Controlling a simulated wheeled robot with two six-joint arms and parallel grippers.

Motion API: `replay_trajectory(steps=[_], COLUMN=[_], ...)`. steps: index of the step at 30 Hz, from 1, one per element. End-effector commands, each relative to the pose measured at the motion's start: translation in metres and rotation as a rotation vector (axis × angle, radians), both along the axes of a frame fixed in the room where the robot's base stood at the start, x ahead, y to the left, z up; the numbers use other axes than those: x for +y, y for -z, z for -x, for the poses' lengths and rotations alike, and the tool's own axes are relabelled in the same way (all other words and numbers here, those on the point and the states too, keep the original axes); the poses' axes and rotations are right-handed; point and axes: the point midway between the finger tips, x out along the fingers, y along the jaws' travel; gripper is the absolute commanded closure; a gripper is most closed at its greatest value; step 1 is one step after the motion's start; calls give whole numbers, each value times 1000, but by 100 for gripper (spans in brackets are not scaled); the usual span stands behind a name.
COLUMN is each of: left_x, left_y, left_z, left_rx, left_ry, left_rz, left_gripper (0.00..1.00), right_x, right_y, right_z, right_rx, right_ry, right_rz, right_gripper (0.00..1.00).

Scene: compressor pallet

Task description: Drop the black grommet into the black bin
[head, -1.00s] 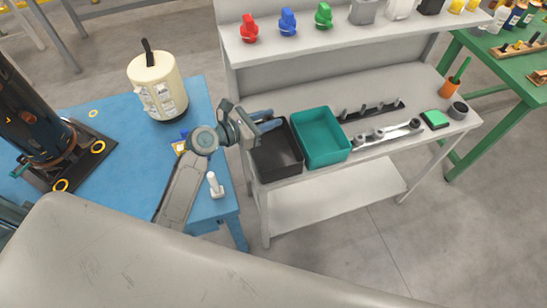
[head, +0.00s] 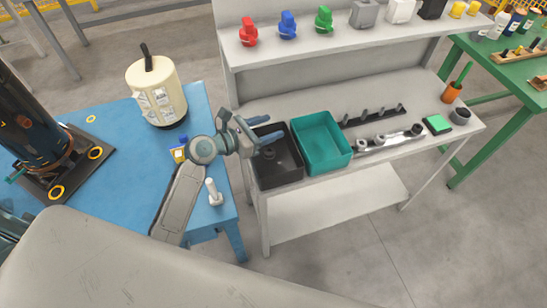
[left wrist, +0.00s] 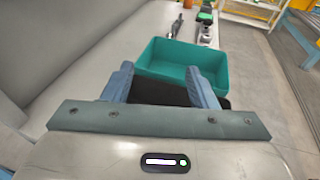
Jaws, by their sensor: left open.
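A dark round piece, apparently the black grommet (head: 269,158), lies on the bin floor, below the gripper. In the left wrist view the open fingers frame the dark bin (left wrist: 165,92), and no grommet can be made out there. My right gripper is not in view.
A teal bin (head: 322,145) stands right beside the black bin. A blue table (head: 130,140) on the left holds a cream canister (head: 157,92), a white-handled item (head: 213,192) and a dark cylinder unit (head: 40,130). Coloured parts line the upper shelf (head: 330,48).

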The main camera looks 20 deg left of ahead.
Motion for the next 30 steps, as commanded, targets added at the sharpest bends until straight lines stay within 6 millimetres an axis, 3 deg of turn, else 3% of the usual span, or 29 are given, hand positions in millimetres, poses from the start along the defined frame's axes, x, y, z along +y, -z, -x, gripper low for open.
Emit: replay_trajectory(steps=[15, 30], left_x=[51, 67], left_y=[-13, -21], left_z=[60, 78], left_rx=[2, 1], left_ry=[3, 1], left_rz=[-5, 1], left_gripper=[47, 47], right_x=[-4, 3], right_y=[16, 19], right_z=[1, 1], right_rx=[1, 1], right_ry=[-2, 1], right_rz=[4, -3], right_gripper=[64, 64])
